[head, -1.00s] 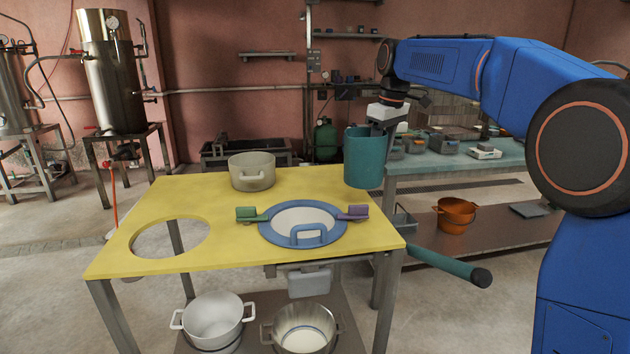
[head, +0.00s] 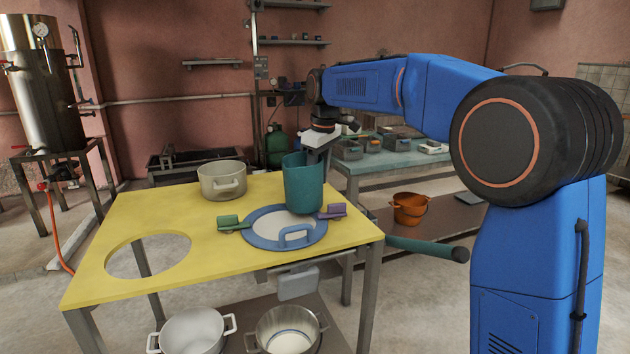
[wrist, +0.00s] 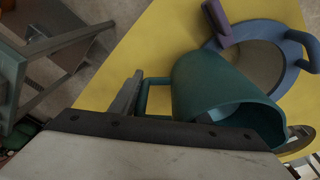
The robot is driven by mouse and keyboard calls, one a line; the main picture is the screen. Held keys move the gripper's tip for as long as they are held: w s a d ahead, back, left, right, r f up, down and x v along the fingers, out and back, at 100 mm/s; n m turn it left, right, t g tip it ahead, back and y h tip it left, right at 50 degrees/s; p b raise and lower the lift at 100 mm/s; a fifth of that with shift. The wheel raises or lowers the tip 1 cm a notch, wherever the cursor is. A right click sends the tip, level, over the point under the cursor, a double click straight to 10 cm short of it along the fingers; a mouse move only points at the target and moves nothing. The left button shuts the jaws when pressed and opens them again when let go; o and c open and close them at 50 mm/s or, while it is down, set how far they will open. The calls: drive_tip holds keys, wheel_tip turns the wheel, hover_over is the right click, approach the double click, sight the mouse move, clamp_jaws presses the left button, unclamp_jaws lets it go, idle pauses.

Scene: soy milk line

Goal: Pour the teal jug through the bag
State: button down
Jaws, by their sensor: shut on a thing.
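The teal jug (head: 304,184) is held upright by my gripper (head: 322,150) above the back right of the blue ring (head: 255,238). The ring sits on the yellow table, with pale cloth (head: 272,222), likely the bag, inside it. A green clip (head: 230,222) is on the ring's left and a purple clip (head: 332,211) on its right. In the wrist view, my gripper (wrist: 138,95) is shut on the handle of the jug (wrist: 215,92). The ring (wrist: 284,60) shows beyond the jug.
The yellow table (head: 130,215) has an open round hole at its left. A beige pot (head: 222,182) stands at the back. A white pot (head: 192,333) and a steel pot (head: 288,332) are on the lower shelf. An orange bucket (head: 409,208) stands to the right.

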drive_tip(key=r+t+h, duration=0.1)
drive_tip(key=w+r+t+h, duration=0.1)
drive_tip(key=r+t, duration=0.1)
drive_tip(key=d+r+t+h, duration=0.1)
drive_tip(key=r, duration=0.1)
drive_tip(key=shift+w+d+r+t+h, duration=0.1)
drive_tip(key=shift+w+r+t+h, duration=0.05)
drive_tip(key=shift+w+t+h, duration=0.2)
drive_tip(key=shift+s+a+r+n+t+h, duration=0.25)
drive_tip(key=shift+r+t+h, duration=0.2)
drive_tip(key=shift+t, duration=0.3)
drive_tip(key=shift+s+a+r+n+t+h, duration=0.15)
drive_tip(key=shift+s+r+t+h, duration=0.2)
drive_tip(key=shift+t, duration=0.35)
drive_tip(key=shift+s+a+r+t+h, duration=0.1)
drive_tip(key=shift+s+a+t+h, duration=0.25)
drive_tip(key=shift+s+t+h, duration=0.25)
drive_tip(key=shift+s+a+r+t+h, duration=0.1)
drive_tip(key=shift+s+a+t+h, duration=0.3)
drive_tip(key=shift+t, duration=0.4)
drive_tip(key=shift+w+d, duration=0.15)
drive_tip(key=shift+f, duration=0.1)
drive_tip(key=s+a+t+h, duration=0.2)
drive_tip(key=shift+s+f+n+t, duration=0.35)
drive_tip(key=shift+s+n+t, duration=0.05)
